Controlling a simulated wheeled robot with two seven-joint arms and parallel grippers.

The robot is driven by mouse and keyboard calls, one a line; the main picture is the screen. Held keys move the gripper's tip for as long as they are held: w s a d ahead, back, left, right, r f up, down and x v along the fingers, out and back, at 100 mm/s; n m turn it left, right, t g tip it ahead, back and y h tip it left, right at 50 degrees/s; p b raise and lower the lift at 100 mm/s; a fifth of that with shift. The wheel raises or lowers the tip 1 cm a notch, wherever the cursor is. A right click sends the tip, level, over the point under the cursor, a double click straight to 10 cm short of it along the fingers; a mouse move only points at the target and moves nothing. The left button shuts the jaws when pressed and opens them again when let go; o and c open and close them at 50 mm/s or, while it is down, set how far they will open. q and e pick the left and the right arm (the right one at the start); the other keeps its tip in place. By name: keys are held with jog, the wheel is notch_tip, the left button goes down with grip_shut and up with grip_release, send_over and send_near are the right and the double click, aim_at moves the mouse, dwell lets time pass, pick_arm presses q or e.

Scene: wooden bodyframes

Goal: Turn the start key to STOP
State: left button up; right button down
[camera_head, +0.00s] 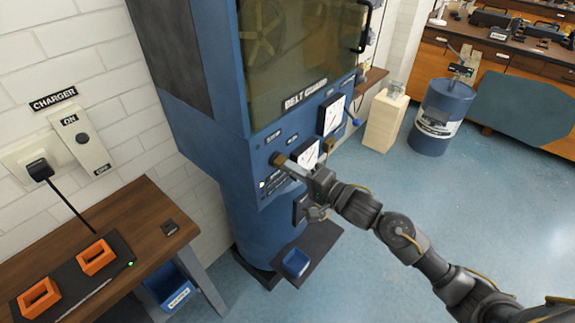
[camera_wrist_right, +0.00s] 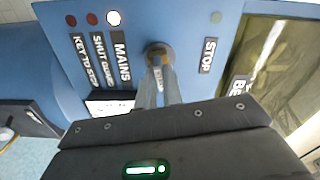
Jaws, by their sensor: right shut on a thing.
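The start key (camera_head: 278,159) sits in a round brownish switch on the front of the blue machine (camera_head: 250,215). In the right wrist view the round key switch (camera_wrist_right: 158,52) shows just beyond my fingertips, left of the STOP label (camera_wrist_right: 208,55). My right gripper (camera_head: 291,167) is shut on the key, reaching it from the lower right. The wrist view shows its two fingers (camera_wrist_right: 159,85) close together on the key. They hide most of the key, so I cannot tell its exact angle. My left gripper is not in view.
Left of the switch, a white lamp (camera_wrist_right: 114,18) is lit above the MAINS label (camera_wrist_right: 120,57). Two dials (camera_head: 308,155) and the belt guard (camera_head: 300,45) are close by. A wooden bench (camera_head: 140,215) stands at left.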

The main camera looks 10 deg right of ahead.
jog(key=n+b, duration=0.1)
jog(key=n, duration=0.7)
jog(key=shift+n, duration=0.4)
jog(key=n+b, duration=0.2)
jog(key=n, duration=0.4)
jog(key=shift+f, duration=0.1)
jog(key=c, duration=1.5)
grip_release()
jog(key=shift+o, duration=0.2)
